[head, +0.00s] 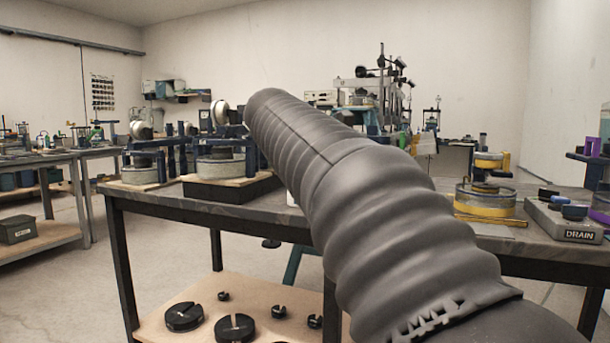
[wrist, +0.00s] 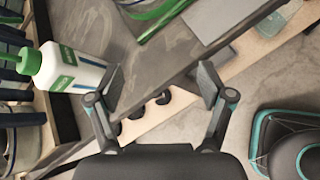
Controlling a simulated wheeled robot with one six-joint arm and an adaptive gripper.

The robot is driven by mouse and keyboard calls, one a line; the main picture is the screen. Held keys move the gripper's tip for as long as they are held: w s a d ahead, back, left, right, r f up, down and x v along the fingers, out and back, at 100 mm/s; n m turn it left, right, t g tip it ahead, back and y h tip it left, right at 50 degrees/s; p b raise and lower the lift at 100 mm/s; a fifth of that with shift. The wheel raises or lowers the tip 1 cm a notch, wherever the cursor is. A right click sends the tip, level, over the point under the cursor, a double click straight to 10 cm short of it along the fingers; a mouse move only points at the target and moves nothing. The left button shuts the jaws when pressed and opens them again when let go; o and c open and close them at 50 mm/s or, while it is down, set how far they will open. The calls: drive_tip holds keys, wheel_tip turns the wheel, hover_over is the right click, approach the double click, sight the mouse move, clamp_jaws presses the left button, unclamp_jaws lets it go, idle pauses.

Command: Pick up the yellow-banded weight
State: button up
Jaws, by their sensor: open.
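I cannot make out a yellow band on any weight. Several black slotted weights lie on the wooden lower shelf (head: 160,322) in the head view, among them a large weight (head: 184,316), another large weight (head: 235,328) and a small weight (head: 223,296). In the wrist view, small dark weights (wrist: 163,98) show on the shelf beyond the tabletop edge, between my fingers. My gripper (wrist: 161,84) is open with nothing between its fingertips. In the head view my arm hides the gripper and part of the table.
A white bottle with a green cap (wrist: 75,70) stands close to the left finger in the wrist view. The tabletop (head: 155,200) carries a yellow-ringed device (head: 485,205) and a grey DRAIN box (head: 565,222) at right. Instruments (head: 222,165) stand at left.

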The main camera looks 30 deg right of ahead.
drive_tip(key=w+d+r+n+g+h, duration=0.1)
drive_tip(key=w+d+r+n+h, duration=0.2)
drive_tip(key=d+r, duration=0.25)
drive_tip(key=shift+n, duration=0.3)
drive_tip(key=shift+w+r+b+x, duration=0.1)
drive_tip(key=shift+b+x, duration=0.25)
drive_tip(key=shift+x, duration=1.85)
drive_tip(key=shift+w+r+b+x, duration=0.1)
drive_tip(key=shift+b+x, duration=0.2)
drive_tip(key=shift+x, duration=1.9)
drive_tip(key=shift+w+r+b+x, duration=0.1)
drive_tip(key=shift+b+x, duration=0.25)
drive_tip(key=shift+x, duration=1.9)
drive_tip(key=c, duration=1.4)
